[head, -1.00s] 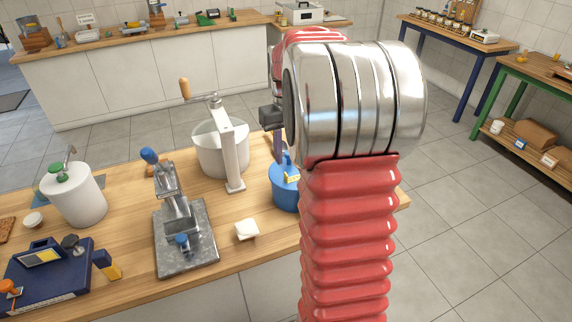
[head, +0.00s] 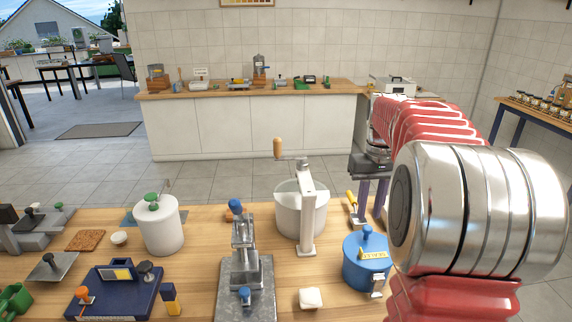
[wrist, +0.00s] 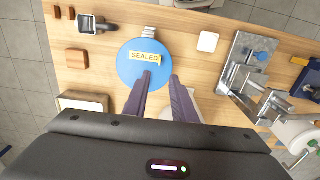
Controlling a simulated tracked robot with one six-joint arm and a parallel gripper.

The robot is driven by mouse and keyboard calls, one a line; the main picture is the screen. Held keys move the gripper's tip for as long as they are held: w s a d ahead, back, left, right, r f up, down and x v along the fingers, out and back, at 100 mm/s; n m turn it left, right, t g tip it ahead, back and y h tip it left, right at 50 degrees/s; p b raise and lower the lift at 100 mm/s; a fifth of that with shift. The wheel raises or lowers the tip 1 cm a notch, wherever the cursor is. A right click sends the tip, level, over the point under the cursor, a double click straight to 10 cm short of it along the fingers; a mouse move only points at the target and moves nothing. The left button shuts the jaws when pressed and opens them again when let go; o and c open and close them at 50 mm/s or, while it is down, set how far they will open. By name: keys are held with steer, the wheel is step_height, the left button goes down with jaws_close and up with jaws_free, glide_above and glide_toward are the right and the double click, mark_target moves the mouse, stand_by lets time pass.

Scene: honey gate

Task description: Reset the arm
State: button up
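My red and silver arm stands at the right of the head view. My gripper (head: 373,198) hangs at its end, partly hidden by the arm's large silver joint. In the wrist view, my gripper (wrist: 161,78) has its two dark purple fingers apart with nothing held between them. They point down over the blue round pot (wrist: 135,70), which carries a yellow "SEALED" label. This blue pot (head: 364,262) also shows in the head view, below and in front of the fingers. I cannot tell the exact gap between fingertips and lid.
On the wooden table (head: 205,262) stand a white pot (head: 290,215) with a crank, a metal press (head: 245,265), a white jar (head: 161,232) with a green knob and a navy scale-like device (head: 115,292). A white block (head: 311,298) lies near the front edge.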

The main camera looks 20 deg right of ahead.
steer(key=s+a+n+t, duration=0.1)
steer(key=s+a+t, duration=0.1)
steer(key=s+a, duration=0.3)
steer(key=s+a+f+n+t, duration=0.1)
steer(key=s+a, duration=0.5)
steer(key=a, duration=0.7)
steer(key=s+a+n+t, duration=0.1)
steer(key=s+a+t, duration=0.1)
steer(key=s+a, duration=0.4)
steer(key=a, duration=0.4)
steer(key=shift+f+t, duration=0.25)
steer(key=shift+t, duration=0.05)
steer(key=shift+s+a, duration=0.1)
steer(key=shift+c, duration=0.2)
